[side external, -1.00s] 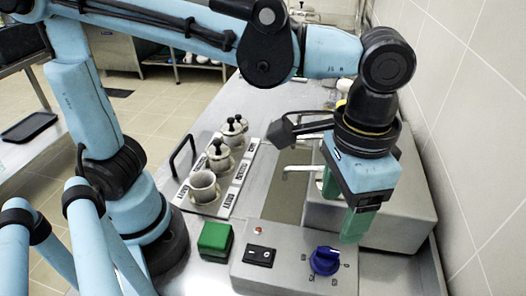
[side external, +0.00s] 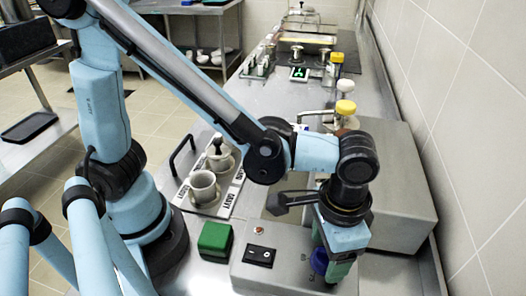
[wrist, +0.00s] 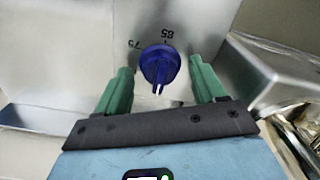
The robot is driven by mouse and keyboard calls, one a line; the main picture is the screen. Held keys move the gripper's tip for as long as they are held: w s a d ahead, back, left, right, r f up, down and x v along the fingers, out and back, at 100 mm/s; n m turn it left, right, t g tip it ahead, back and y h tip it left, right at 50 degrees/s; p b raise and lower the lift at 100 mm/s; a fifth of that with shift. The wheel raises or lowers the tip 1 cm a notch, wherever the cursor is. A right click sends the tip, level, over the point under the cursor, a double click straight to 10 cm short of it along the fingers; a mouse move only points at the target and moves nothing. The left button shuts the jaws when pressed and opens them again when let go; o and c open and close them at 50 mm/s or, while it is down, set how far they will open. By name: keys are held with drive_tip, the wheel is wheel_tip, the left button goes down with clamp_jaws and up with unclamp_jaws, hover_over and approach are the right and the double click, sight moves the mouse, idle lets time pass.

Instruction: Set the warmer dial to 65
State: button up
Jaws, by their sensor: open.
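The warmer dial is a dark blue knob (side external: 319,262) on the sloping grey control panel (side external: 284,277); in the side view my gripper (side external: 332,262) partly hides it. In the wrist view the dial (wrist: 160,62) lies between my two green fingertips, with a gap on both sides. My gripper (wrist: 161,70) is open and holds nothing. Other marks are hidden.
A black rocker switch (side external: 260,256) and a green box (side external: 215,241) stand left of the dial. A large grey housing (side external: 400,185) rises behind the panel, near the tiled wall. Pots (side external: 203,187) stand in a rack at left.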

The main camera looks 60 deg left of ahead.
drive_tip(key=shift+f, duration=0.3)
drive_tip(key=shift+c, duration=0.4)
drive_tip(key=c, duration=1)
drive_tip(key=m, duration=0.5)
drive_tip(key=shift+m, duration=0.4)
drive_tip(key=m, duration=0.5)
drive_tip(key=shift+m, duration=0.6)
